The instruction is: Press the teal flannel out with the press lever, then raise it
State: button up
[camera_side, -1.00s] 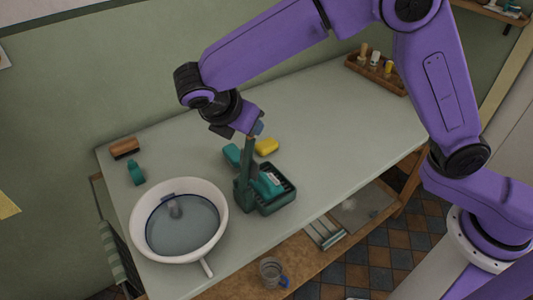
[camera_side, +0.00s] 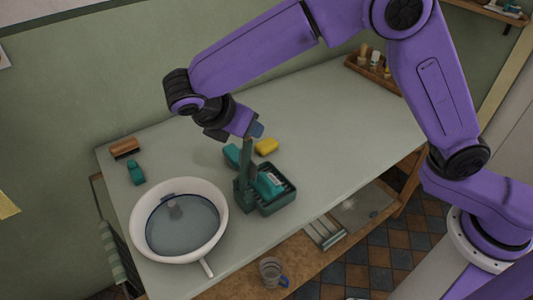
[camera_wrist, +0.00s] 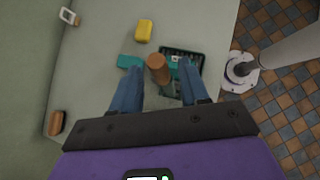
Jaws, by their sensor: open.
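The dark green press (camera_side: 277,207) stands on the table right of the basin, its lever (camera_side: 245,165) upright. A folded teal cloth, apparently the teal flannel (camera_side: 268,184), lies in the press tray; the lever partly hides it in the wrist view (camera_wrist: 187,72). My gripper (camera_side: 256,130) is at the lever's top in the side view. In the wrist view my gripper (camera_wrist: 158,88) is open, and the lever's round wooden end (camera_wrist: 158,68) shows between and beyond the blue fingers. I cannot tell if they touch it.
A white basin of water (camera_side: 137,240) stands at the left. A teal block (camera_side: 232,155) and a yellow sponge (camera_side: 266,146) lie behind the press. A brush (camera_side: 125,148) and a teal bottle (camera_side: 137,173) are at the back left. The table's right half is mostly clear.

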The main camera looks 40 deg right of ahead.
jog(key=v, duration=0.6)
dwell(0.6)
jog(key=shift+d, duration=0.1)
jog(key=s+d+f+m+g+y, duration=0.1)
jog(key=s+d+f+m+y, duration=0.2)
jog(key=s+d, duration=0.9)
jog(key=s+d+f+m+g+y, duration=0.2)
jog(key=s+d+m+y, duration=0.3)
jog(key=s+d, duration=0.7)
jog(key=shift+s+d+f+m, duration=0.2)
jog(key=shift+d+f+m, duration=0.2)
jog(key=shift+d+m, duration=0.55)
jog(key=shift+d, duration=0.15)
